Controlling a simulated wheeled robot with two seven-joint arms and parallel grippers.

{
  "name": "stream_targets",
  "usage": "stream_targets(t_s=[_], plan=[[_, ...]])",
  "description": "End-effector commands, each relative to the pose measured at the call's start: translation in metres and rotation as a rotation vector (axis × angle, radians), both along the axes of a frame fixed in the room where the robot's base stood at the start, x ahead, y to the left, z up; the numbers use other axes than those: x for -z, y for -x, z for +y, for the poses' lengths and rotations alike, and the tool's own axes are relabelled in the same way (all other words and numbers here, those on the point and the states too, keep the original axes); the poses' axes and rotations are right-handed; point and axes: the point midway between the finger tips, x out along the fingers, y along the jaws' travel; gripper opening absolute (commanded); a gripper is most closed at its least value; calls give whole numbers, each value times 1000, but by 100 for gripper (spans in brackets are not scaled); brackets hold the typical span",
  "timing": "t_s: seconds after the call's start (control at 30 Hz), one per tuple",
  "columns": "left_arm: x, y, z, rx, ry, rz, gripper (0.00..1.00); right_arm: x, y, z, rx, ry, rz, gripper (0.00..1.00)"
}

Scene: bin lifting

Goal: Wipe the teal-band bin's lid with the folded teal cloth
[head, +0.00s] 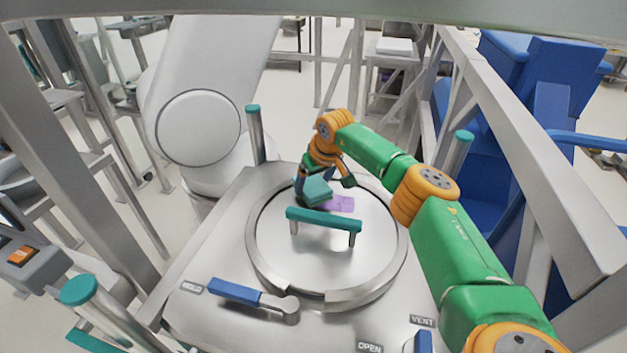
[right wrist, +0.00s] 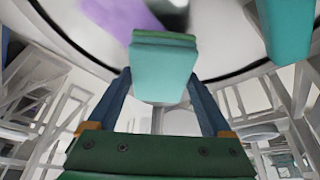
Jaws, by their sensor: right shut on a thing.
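The folded teal cloth (head: 317,190) is held in my right gripper (head: 318,184), low over the far part of the round metal lid (head: 335,265). In the right wrist view the cloth (right wrist: 164,70) sits between the two blue fingers. I cannot tell whether it touches the lid. A purple patch (head: 341,203) lies on the lid just right of the cloth; it also shows in the right wrist view (right wrist: 120,18). A teal bar handle (head: 323,218) stands on the lid nearer to me. My left gripper is not in view.
Teal-capped posts (head: 254,125) stand at the corners of the metal top. A blue lever (head: 235,292) lies at the front left, near labels. Grey frame rails (head: 530,130) run on the right, with blue equipment (head: 490,150) beyond.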

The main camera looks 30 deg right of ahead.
Motion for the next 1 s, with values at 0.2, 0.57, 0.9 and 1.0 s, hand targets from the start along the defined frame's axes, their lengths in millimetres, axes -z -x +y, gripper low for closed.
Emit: stream_targets(t_s=[0.2,0.57,0.9,1.0], plan=[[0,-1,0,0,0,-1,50,0,0,0,0,0,0,39],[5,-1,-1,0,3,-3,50,7,0,0,0,0,1,39],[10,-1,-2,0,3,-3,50,14,0,0,0,0,1,39],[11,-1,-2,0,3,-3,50,16,0,0,0,0,1,39]])
